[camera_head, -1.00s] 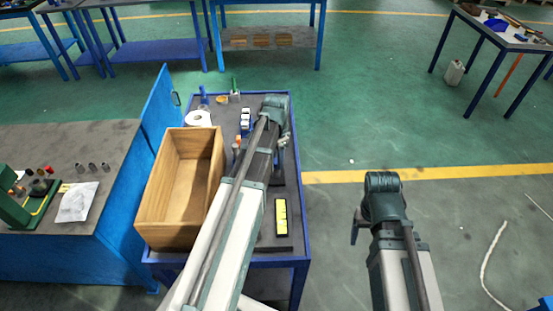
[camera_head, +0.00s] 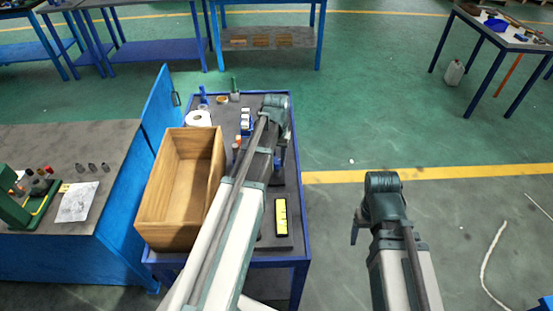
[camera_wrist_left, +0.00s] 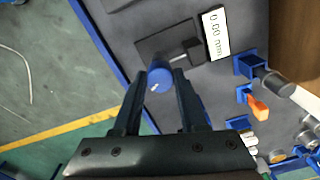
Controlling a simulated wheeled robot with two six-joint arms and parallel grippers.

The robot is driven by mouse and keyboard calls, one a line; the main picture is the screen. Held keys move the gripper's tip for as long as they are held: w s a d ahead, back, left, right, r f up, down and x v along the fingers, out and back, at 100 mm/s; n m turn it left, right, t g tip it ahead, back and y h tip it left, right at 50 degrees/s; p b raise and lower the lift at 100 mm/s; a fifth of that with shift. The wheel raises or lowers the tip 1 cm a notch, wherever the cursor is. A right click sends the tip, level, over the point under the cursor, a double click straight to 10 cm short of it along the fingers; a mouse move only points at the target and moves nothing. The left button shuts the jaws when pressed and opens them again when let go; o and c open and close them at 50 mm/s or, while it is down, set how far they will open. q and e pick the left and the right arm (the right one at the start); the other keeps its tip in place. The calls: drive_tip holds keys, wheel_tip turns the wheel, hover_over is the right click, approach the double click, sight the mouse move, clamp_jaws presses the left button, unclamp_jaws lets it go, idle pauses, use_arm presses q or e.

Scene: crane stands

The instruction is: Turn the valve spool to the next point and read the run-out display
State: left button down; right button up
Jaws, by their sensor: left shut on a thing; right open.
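My left gripper (camera_wrist_left: 160,98) is shut on a blue round knob (camera_wrist_left: 158,76), seen in the left wrist view. The knob sits at the end of a small dark fixture (camera_wrist_left: 157,42), apparently the valve spool's stand; the spool itself is not clearly seen. Beside it a white display (camera_wrist_left: 216,34) reads what looks like 0.00 mm. In the head view my left gripper (camera_head: 281,160) reaches over the cart, its arm covering much of the fixture. A yellow-and-black-edged panel (camera_head: 281,216) there may be the same display. My right gripper (camera_head: 355,234) is open, off the cart's right side.
A wooden box (camera_head: 153,205) fills the left of the blue cart (camera_head: 302,215). A white roll (camera_head: 198,118) and small items stand at the back. A workbench (camera_head: 115,150) stands left. In the wrist view an orange-handled item (camera_wrist_left: 257,105) lies nearby. The floor on the right is open.

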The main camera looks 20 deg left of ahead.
sight(277, 161)
use_arm(q)
drive_tip(key=shift+n, duration=0.3)
drive_tip(key=shift+c, duration=2.2)
unclamp_jaws()
wheel_tip(277, 161, up, 14)
drive_tip(key=p, duration=1.3)
drive_tip(key=shift+p, duration=0.4)
drive_tip(key=shift+f, duration=0.15)
